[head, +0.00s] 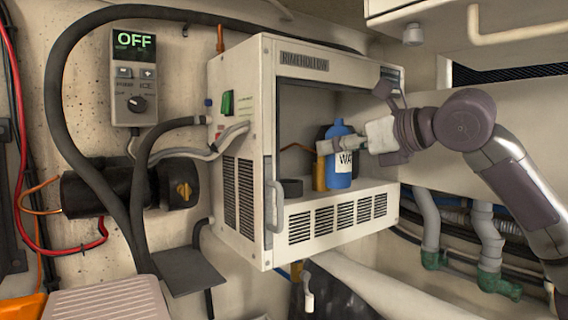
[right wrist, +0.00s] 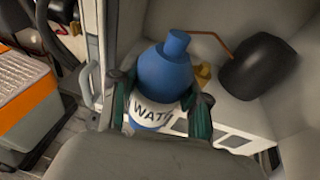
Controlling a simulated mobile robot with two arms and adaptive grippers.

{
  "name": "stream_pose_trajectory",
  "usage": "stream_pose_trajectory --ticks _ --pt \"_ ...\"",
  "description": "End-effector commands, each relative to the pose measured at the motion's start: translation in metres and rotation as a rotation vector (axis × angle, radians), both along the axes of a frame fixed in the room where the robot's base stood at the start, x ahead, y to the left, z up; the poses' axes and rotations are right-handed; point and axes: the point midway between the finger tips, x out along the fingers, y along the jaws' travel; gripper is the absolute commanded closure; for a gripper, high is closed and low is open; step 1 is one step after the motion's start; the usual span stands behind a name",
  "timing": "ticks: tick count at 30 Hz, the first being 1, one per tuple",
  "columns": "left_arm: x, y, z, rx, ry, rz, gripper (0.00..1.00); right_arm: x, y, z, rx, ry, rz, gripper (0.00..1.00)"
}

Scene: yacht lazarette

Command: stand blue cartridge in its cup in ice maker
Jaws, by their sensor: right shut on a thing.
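The blue cartridge (head: 340,176) is a bottle with a white label, upright inside the open ice maker (head: 253,110) in the head view. My right gripper (head: 343,146) is shut on its upper part. In the right wrist view the cartridge (right wrist: 166,72) is between the two dark fingers of the gripper (right wrist: 159,108). A low round black cup (head: 291,188) sits on the ice maker floor, left of the cartridge. I cannot tell whether the cartridge's base touches the floor. The cup cannot be made out for certain in the right wrist view. My left gripper is not in view.
The ice maker's door handle (head: 274,206) is at the opening's left side. A yellow-brown part (head: 319,172) stands behind the cartridge. A dark rounded body (right wrist: 257,66) and an orange pipe (right wrist: 208,36) show in the right wrist view. A control box (head: 136,77) reads OFF.

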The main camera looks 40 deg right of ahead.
Motion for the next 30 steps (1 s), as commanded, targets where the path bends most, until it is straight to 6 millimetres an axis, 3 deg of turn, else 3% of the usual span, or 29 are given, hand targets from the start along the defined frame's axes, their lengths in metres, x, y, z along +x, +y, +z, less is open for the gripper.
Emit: stream_pose_trajectory --ticks 1,6,13,18,26,30 --pt "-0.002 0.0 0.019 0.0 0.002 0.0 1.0 0.016 0.001 0.007 0.0 0.008 0.002 0.99" --pt "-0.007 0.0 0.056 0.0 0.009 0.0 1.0 0.06 0.002 0.01 0.001 0.008 0.001 0.99" --pt "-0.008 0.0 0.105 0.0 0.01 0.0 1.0 0.105 0.003 0.01 0.002 0.005 0.004 0.99" --pt "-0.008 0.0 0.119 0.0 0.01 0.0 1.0 0.121 0.001 0.005 -0.001 0.004 -0.005 0.99" --pt "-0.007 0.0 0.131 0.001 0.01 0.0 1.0 0.132 0.003 0.003 -0.001 0.002 -0.001 0.99" --pt "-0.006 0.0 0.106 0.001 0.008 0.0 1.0 0.132 0.004 -0.028 0.007 -0.004 0.003 0.99"
